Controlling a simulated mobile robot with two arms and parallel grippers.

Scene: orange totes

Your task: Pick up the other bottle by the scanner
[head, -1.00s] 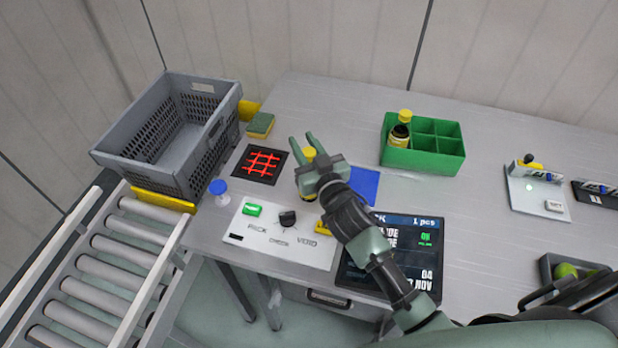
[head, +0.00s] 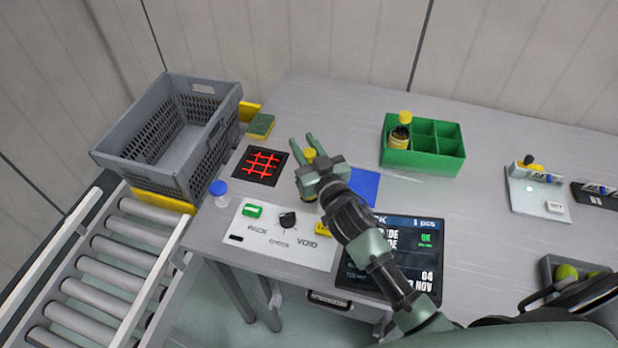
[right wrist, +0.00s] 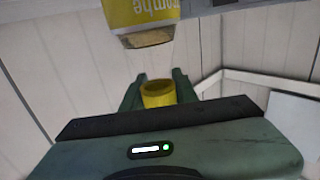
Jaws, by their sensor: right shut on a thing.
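The bottle by the scanner has a yellow cap (head: 309,154) and stands just right of the black scanner pad with red glowing lines (head: 262,164). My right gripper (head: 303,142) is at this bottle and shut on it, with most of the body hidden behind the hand. In the right wrist view the yellow cap (right wrist: 158,94) sits between the fingers. A yellow label with upside-down lettering (right wrist: 140,12) shows at the top edge there; I cannot tell what it belongs to. Another yellow-capped bottle (head: 400,132) stands in the green divided box (head: 428,159). My left gripper is out of view.
A grey crate (head: 205,155) stands at the left by a roller conveyor (head: 100,265). A sponge (head: 261,125), a blue-capped item (head: 218,188), a button panel (head: 285,235), a blue square (head: 364,186) and a display (head: 400,262) surround the hand. The table behind the hand is clear.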

